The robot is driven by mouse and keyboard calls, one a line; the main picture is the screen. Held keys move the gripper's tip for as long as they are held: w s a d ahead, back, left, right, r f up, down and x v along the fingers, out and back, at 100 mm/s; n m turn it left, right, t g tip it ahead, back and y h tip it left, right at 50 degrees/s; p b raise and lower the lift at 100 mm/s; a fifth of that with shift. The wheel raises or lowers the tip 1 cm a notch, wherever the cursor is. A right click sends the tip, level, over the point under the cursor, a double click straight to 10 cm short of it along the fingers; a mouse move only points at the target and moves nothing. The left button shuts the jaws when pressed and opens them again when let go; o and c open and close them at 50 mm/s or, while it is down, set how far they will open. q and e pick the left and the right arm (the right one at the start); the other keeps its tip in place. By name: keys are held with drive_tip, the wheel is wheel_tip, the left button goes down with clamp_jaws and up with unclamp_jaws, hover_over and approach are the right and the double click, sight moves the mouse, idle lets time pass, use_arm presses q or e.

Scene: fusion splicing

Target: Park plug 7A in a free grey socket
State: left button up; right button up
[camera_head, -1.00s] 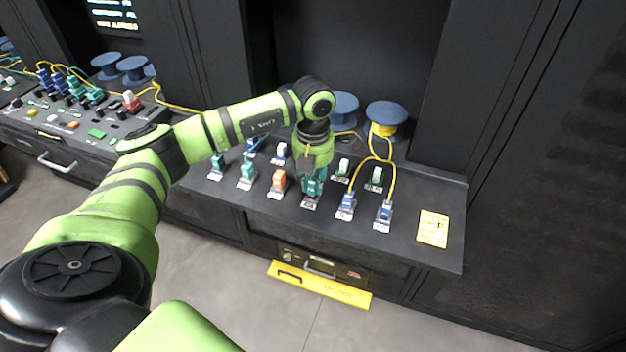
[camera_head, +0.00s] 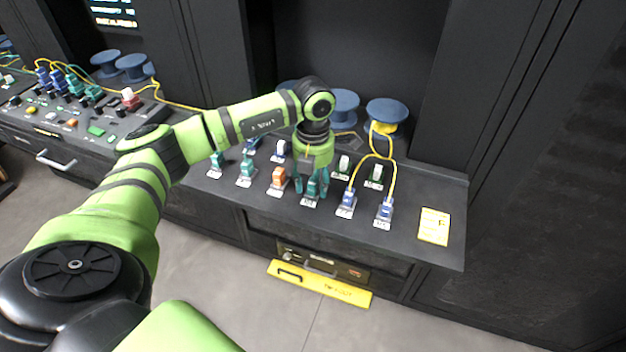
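My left gripper (camera_head: 311,187) points straight down over the front row of sockets. Its fingers stand apart on either side of a teal plug (camera_head: 312,188), which sits upright in a socket with a white label in front. The gripper and arm hide part of the plug. The label is too small to read, so I cannot confirm that this is 7A. The other front-row plugs are teal (camera_head: 246,173), orange (camera_head: 278,178) and blue (camera_head: 346,202). My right gripper is not in view.
Two blue plugs, one at the right end (camera_head: 384,211), carry yellow cables rising to a blue spool (camera_head: 387,112). White-topped plugs (camera_head: 344,165) stand in the back row. A yellow card (camera_head: 433,226) lies at right. Bare dark bench (camera_head: 440,195) surrounds it.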

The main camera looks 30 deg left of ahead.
use_arm(q)
wheel_tip(320, 180, up, 12)
idle(0.6)
